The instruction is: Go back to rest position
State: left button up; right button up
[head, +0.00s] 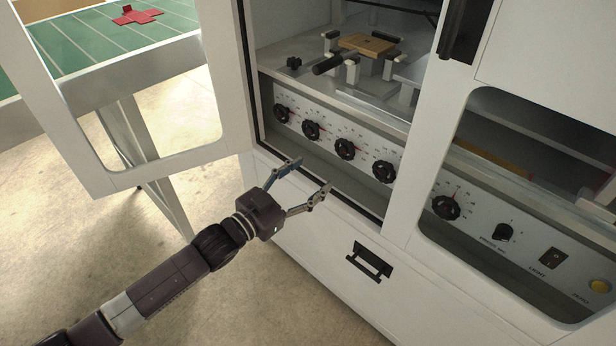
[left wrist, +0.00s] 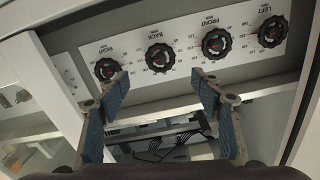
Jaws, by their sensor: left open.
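My left gripper (head: 308,178) is open and empty in the head view, in front of the box former's lower cabinet edge, below the row of black knobs. In the left wrist view its two blue-padded fingers (left wrist: 160,98) are spread apart with nothing between them. The box former (head: 340,222) is a white machine with an open bay. A row of black knobs (head: 345,149) on a white panel runs across the bay, and these knobs also show in the left wrist view (left wrist: 159,57). My right gripper is in neither view.
A white framed door (head: 235,120) stands open left of the bay. A green table (head: 85,45) with a red cross-shaped piece (head: 137,15) is at the upper left. A brown block (head: 368,44) sits inside the bay. A black drawer handle (head: 369,262) is below.

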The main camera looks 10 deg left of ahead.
pick_arm(q)
jog(key=s+a+f+n+g+y, duration=0.35)
jog(key=s+f, duration=0.45)
jog(key=f, duration=0.5)
jog(key=s+a+f+n+g+y, duration=0.25)
jog(key=s+a+f+y, duration=0.25)
jog(key=s+f, duration=0.65)
jog(key=s+a+f+g+p, duration=0.2)
jog(key=s+f+p, duration=0.3)
jog(key=s, duration=0.6)
jog(key=s+a+f+g+y+p, duration=0.1)
jog(key=s+a+f+g+p, duration=0.2)
jog(key=s+f+p, duration=0.3)
jog(key=s+a+f+n+g+y+p, duration=0.1)
jog(key=s+f+p, duration=0.4)
jog(key=s, duration=1.1)
jog(key=shift+a+f+g+p, duration=0.3)
jog(key=shift+a+g+p, duration=0.5)
jog(key=shift+p, duration=0.3)
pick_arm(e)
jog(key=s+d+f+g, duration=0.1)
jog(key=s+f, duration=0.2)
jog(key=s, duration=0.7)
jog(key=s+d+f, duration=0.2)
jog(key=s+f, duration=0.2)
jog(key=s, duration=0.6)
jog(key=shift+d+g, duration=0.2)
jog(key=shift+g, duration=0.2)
